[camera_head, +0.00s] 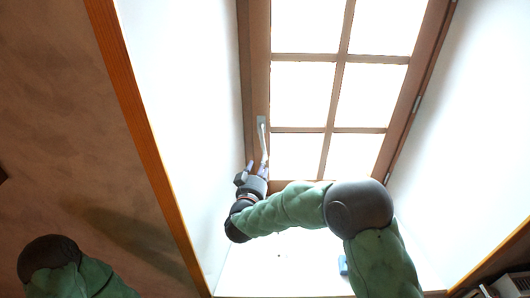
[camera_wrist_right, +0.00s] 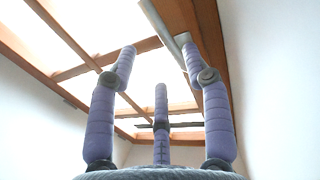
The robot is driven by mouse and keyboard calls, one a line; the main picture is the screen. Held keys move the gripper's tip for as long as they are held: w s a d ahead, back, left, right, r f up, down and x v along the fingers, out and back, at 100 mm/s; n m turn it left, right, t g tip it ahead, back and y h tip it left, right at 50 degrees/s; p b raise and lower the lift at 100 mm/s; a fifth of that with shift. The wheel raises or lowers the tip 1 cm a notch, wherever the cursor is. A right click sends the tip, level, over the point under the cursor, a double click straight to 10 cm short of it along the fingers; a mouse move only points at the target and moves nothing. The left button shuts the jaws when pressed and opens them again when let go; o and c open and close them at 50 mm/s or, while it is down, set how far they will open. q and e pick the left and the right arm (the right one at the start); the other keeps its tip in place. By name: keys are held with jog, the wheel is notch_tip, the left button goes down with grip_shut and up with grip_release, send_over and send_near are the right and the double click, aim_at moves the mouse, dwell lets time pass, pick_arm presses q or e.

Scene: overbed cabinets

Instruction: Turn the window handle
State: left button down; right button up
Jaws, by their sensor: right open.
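The window handle (camera_head: 262,138) is a slim pale grey lever on the left side of the brown wooden window frame (camera_head: 257,60), pointing down. In the right wrist view the handle (camera_wrist_right: 158,22) runs as a grey bar from the top toward the right finger. My right gripper (camera_head: 257,171) is at the lower end of the handle in the head view. Its purple padded fingers (camera_wrist_right: 158,75) are spread open. The right finger's tip is very close to the handle's end; I cannot tell whether they touch. My left arm shows at the lower left, but its gripper is out of view.
White recess walls stand on both sides of the window (camera_head: 300,92). A small blue object (camera_head: 342,265) lies on the white sill (camera_head: 280,265). Books (camera_head: 508,286) are at the lower right. A wooden edge (camera_head: 150,145) borders the brown wall at left.

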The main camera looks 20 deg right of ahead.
aim_at(265, 151)
jog(key=x, duration=0.9)
jog(key=shift+w+d, duration=0.1)
grip_shut()
